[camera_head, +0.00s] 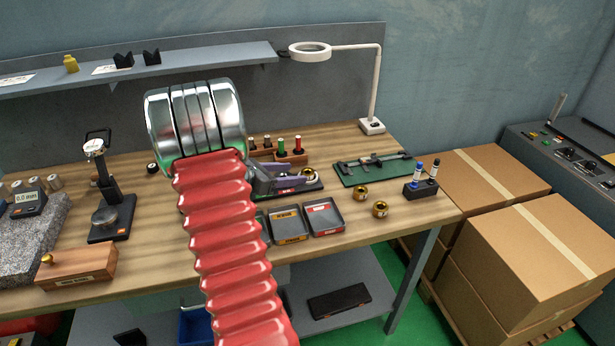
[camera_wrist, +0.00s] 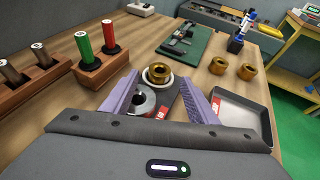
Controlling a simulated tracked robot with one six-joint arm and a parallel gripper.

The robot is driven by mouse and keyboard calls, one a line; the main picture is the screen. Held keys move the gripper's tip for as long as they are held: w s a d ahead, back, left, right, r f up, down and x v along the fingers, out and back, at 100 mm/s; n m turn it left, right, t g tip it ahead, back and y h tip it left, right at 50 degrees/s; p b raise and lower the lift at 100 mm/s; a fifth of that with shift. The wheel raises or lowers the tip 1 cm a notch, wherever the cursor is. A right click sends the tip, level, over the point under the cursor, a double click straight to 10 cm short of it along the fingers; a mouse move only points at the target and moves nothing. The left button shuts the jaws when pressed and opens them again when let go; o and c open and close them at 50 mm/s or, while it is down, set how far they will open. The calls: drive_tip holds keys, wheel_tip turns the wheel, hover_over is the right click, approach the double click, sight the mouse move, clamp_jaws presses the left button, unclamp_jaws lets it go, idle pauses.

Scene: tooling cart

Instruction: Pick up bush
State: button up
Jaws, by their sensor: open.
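A brass bush (camera_wrist: 158,74) sits on a dark base with a red label, just ahead of my fingertips in the wrist view. My gripper (camera_wrist: 158,81) is open, with one purple finger to each side and nothing held. In the head view, my gripper (camera_head: 309,179) is low over the table beside this bush (camera_head: 311,174), partly hidden by a finger. Whether the fingertips flank the bush cannot be told. A steel ring (camera_wrist: 143,101) lies between the fingers, nearer the palm. Two more brass bushes, one (camera_head: 361,192) behind the other (camera_head: 380,209), stand to the right on the wood.
Shallow trays (camera_head: 323,216) lie at the table's front. A wooden block with red and green plug gauges (camera_wrist: 101,65) stands left of my gripper. A caliper lies on a green mat (camera_head: 350,178) behind. A marker holder (camera_head: 420,190) stands at the right edge.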

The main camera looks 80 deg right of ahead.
sight(310, 171)
idle(0.3)
drive_tip(key=shift+x, duration=2.65)
drive_tip(key=shift+c, duration=0.2)
clamp_jaws()
drive_tip(key=shift+r, duration=0.1)
wheel_tip(310, 171, up, 18)
